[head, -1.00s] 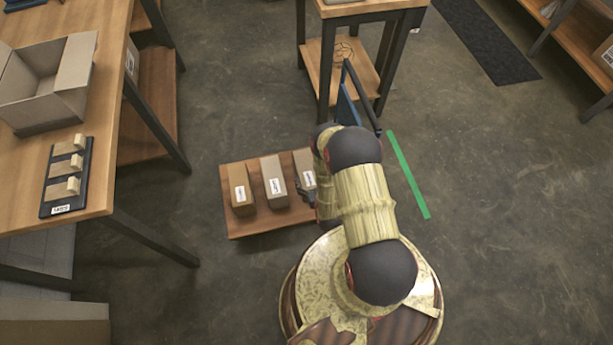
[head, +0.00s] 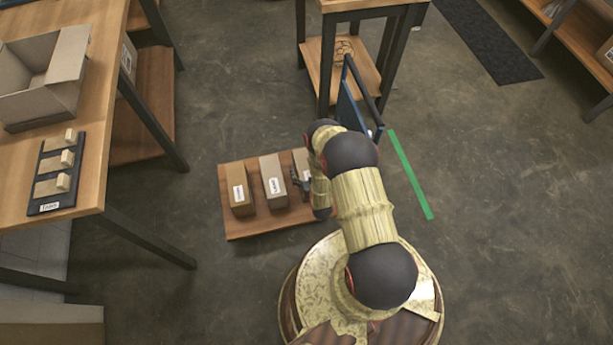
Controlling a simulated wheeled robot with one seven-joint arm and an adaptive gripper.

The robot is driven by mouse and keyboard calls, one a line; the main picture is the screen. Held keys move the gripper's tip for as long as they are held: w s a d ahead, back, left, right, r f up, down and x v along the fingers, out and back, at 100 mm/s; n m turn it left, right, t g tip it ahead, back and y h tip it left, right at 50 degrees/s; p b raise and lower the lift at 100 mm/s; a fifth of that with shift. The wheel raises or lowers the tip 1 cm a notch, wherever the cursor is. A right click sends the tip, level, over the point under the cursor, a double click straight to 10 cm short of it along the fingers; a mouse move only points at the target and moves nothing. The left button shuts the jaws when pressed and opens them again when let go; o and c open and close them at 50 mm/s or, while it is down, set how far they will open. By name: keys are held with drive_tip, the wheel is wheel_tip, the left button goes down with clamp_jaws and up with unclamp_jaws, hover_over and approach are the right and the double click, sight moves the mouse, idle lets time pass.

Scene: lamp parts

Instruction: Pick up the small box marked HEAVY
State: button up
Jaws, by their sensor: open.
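Several small brown boxes stand in a row on a low wooden board (head: 240,227). The left box (head: 239,190) and the middle box (head: 273,182) each carry a white label, too small to read. The right box (head: 301,156) is partly hidden behind my gripper and arm. I cannot tell which box is marked HEAVY. My gripper (head: 298,183) is small and dark in the head view, open, and is over the right box, covering its label area. I cannot tell whether it touches the box.
A wooden table (head: 85,180) with an open carton (head: 45,82) and a dark block rack (head: 52,176) stands at the left. A small stand (head: 325,58) with dark legs is behind the arm.

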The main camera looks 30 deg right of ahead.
drive_tip(key=shift+c, duration=0.7)
drive_tip(key=c, duration=2)
drive_tip(key=shift+w+r, duration=0.15)
drive_tip(key=shift+r, duration=0.1)
